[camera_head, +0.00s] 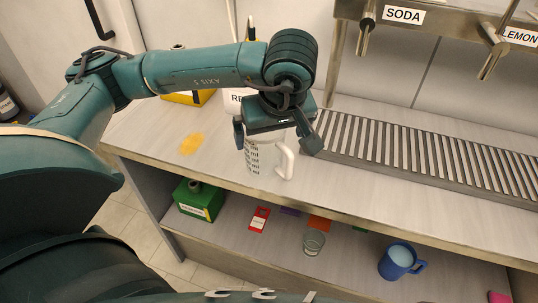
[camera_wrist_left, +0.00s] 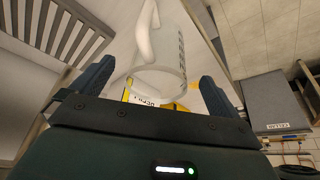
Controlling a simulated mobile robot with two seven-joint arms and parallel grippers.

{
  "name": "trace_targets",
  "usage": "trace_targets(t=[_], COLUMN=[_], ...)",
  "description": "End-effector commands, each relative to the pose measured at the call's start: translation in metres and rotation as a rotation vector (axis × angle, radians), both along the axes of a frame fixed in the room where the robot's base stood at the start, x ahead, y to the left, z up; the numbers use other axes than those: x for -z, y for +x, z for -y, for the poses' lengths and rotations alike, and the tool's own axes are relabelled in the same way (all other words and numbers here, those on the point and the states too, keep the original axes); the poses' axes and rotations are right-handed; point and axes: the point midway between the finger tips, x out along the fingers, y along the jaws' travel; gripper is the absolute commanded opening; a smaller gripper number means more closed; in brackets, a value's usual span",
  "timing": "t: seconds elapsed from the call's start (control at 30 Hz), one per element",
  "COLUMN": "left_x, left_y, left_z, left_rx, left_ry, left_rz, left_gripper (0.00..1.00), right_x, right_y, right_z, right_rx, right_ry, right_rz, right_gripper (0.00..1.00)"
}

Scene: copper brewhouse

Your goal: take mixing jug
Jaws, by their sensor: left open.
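The mixing jug (camera_head: 256,160) is a clear-white jug with dark measuring marks and a white handle on its right side. It stands upright on the counter (camera_head: 345,185), near the front edge. My left gripper (camera_head: 275,141) is open over it, with one finger on each side of its upper part. The gripper hides the jug's rim in the head view. In the left wrist view the jug (camera_wrist_left: 165,55) shows between and beyond the spread fingers, its handle towards the left. I cannot tell if a finger touches it. My right gripper is in neither view.
A slatted drip tray (camera_head: 420,150) lies right of the jug, under the soda tap (camera_head: 366,35) and lemon tap (camera_head: 492,50). A yellow patch (camera_head: 191,143) marks the counter at left. The lower shelf holds a green box (camera_head: 198,200), a glass (camera_head: 313,242) and a blue mug (camera_head: 397,261).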

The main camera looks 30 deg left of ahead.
Motion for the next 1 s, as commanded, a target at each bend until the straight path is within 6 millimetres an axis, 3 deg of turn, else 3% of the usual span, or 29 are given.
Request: trace_targets(t=[0.23,0.5,0.77,1.0], left_x=[0.017,0.051,0.055,0.054], left_y=[0.004,0.014,0.015,0.015], left_z=[-0.008,-0.021,-0.022,-0.022], left_rx=[-0.001,0.0,0.003,0.003], left_ry=[0.0,-0.002,-0.001,-0.001], left_rz=[-0.003,-0.001,0.0,0.0], left_gripper=[1.0,1.0,1.0,0.83], right_x=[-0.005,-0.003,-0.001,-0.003], right_y=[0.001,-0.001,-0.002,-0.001], right_z=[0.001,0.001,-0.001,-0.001], right_rx=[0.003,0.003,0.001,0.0], right_ry=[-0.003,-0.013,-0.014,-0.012], right_rz=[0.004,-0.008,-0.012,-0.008], right_gripper=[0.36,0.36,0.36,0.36])
